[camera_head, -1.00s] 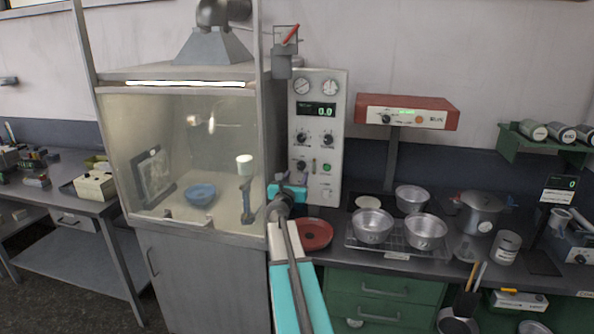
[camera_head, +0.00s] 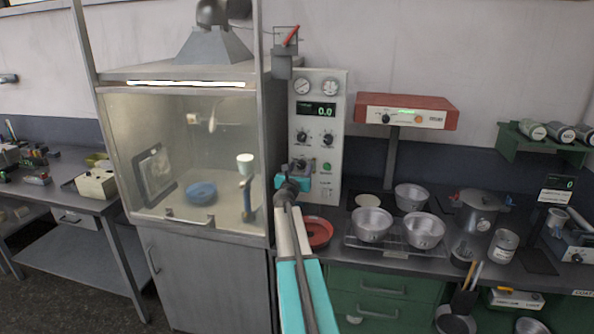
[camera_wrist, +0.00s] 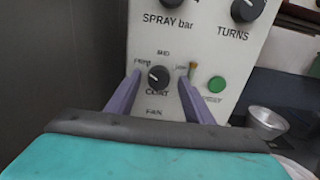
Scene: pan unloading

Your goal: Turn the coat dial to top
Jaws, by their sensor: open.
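The coat dial (camera_wrist: 158,77) is a small black knob on a pale control panel (camera_wrist: 112,88). Its light mark appears to point up and left, with small labels around it and lettering below. My gripper (camera_wrist: 160,80) is open, with one purple finger on either side of the dial. I cannot tell whether the fingers touch it. In the head view my gripper (camera_head: 292,182) is at the lower left of the panel (camera_head: 335,160) and covers part of the dial area.
A green button (camera_wrist: 217,84) sits right of the right finger, and two larger knobs, SPRAY bar and TURNS (camera_wrist: 247,9), are above. The glass-fronted cabinet (camera_head: 120,150) stands close on the left. A red dish (camera_head: 318,231) lies below the panel, and metal pans (camera_head: 372,225) stand right.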

